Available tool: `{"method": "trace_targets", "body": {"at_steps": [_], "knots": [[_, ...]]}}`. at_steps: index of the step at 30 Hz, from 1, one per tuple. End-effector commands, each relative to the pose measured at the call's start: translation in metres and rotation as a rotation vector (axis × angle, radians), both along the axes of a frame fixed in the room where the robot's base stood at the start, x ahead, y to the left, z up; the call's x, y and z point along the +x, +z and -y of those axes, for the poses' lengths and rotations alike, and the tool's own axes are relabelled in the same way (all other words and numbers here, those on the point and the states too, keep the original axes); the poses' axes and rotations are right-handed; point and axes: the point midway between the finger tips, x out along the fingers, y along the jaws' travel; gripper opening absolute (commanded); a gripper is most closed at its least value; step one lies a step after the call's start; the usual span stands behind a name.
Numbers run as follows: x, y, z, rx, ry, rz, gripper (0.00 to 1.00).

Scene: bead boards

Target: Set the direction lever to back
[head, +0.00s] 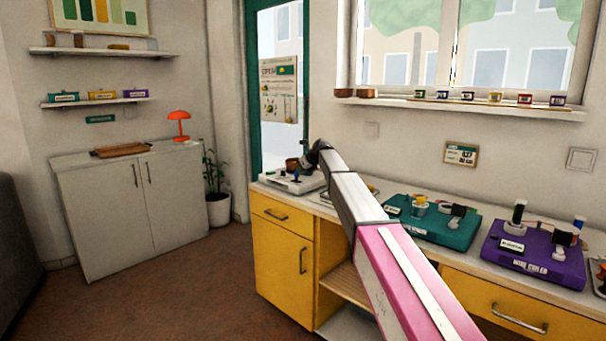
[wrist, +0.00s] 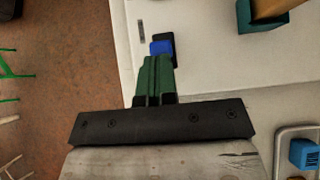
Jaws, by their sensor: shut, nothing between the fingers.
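A white board (head: 284,184) stands at the left end of the bench; its pale top also fills much of the wrist view (wrist: 215,70). A small blue-capped lever (wrist: 160,47) with a black part beside it sits near the board's edge, and a short grey slot shows beyond it. I take this to be the direction lever; its exact setting cannot be read. My gripper (wrist: 157,64) is shut and empty, its green fingers right at the blue cap. I cannot tell whether they touch it. In the head view my arm's end hides part of the board.
A teal board (head: 447,231) and a purple board (head: 527,262) stand farther right on the bench. A brown and teal part (wrist: 262,16) is at the wrist view's upper right. A tray with a blue item (wrist: 304,153) lies at lower right. Brown floor lies left of the bench.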

Motion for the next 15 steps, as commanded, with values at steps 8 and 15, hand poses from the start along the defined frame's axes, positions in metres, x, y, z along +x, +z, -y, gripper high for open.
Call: {"method": "trace_targets", "body": {"at_steps": [8, 15], "knots": [[0.014, 0.007, -0.015, -0.188, 0.001, -0.147, 0.0], [0.011, 0.006, -0.014, -0.188, 0.001, -0.148, 0.0]]}}
